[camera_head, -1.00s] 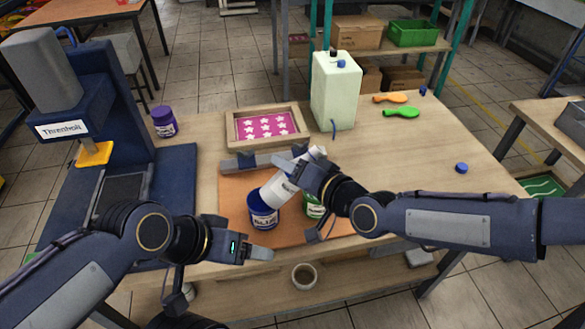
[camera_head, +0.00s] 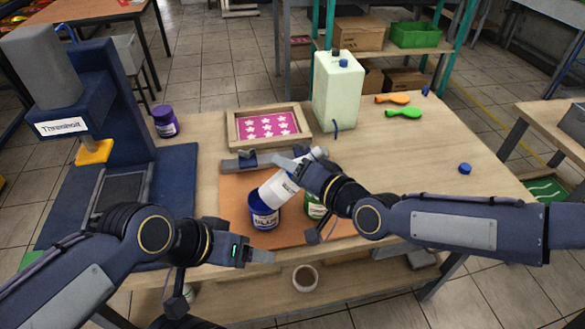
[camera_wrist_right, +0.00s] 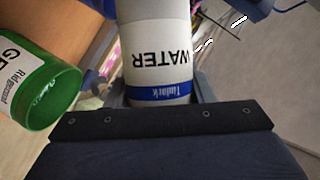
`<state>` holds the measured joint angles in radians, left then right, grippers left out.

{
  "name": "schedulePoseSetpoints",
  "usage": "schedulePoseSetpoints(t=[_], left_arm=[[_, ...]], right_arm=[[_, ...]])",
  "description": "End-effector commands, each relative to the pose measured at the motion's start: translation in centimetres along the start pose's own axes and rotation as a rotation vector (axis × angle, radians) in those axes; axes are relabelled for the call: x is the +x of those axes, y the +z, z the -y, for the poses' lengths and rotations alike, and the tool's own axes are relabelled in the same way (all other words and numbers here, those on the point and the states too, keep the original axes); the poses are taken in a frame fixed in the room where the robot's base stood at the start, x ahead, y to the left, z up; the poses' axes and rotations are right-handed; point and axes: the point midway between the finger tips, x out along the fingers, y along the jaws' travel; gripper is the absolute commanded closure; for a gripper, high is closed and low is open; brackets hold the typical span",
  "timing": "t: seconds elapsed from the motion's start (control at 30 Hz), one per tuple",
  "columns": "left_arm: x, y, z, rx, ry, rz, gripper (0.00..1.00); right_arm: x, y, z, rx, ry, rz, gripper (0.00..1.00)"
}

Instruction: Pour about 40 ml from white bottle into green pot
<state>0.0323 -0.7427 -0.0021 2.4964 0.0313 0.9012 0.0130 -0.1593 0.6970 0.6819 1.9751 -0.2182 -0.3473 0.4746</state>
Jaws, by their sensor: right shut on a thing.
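The white bottle (camera_head: 279,189) is tilted in the head view, its lower left end at the blue pot's rim in the picture. It shows close up in the right wrist view (camera_wrist_right: 157,50) with a WATER label and blue band. My right gripper (camera_head: 298,172) is shut on it. The green pot (camera_head: 314,206) stands on the brown mat just right of the blue pot (camera_head: 264,217), partly hidden by my right gripper. Its open mouth shows in the right wrist view (camera_wrist_right: 50,97). No liquid stream is visible. My left gripper (camera_head: 258,257) is near the table's front edge; its opening is unclear.
The brown mat (camera_head: 233,195) lies under the pots. A framed pink star screen (camera_head: 239,141), a pale canister (camera_head: 338,95) and a purple jar (camera_head: 165,123) stand behind. A blue press (camera_head: 75,118) is at left. The table's right side is mostly clear.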

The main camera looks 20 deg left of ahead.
Motion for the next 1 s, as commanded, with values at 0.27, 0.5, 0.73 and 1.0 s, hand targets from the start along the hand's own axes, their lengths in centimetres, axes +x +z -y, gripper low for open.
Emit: schedulePoseSetpoints(t=[0.27,0.5,0.73,1.0], left_arm=[[0.4,0.2,0.2,0.0,0.0,0.0,0.26],[1.0,0.5,0.4,0.0,0.0,0.0,0.26],[1.0,0.5,0.4,0.0,0.0,0.0,0.26],[1.1,0.6,0.5,0.0,0.0,0.0,0.26]], right_arm=[[0.1,0.1,-0.2,0.017,-0.007,-0.001,0.8],[0.1,0.3,-0.3,0.056,-0.023,-0.001,0.8],[0.1,0.3,-0.1,0.064,-0.027,-0.001,0.8],[0.2,0.4,-0.2,0.07,-0.03,-0.001,0.8]])
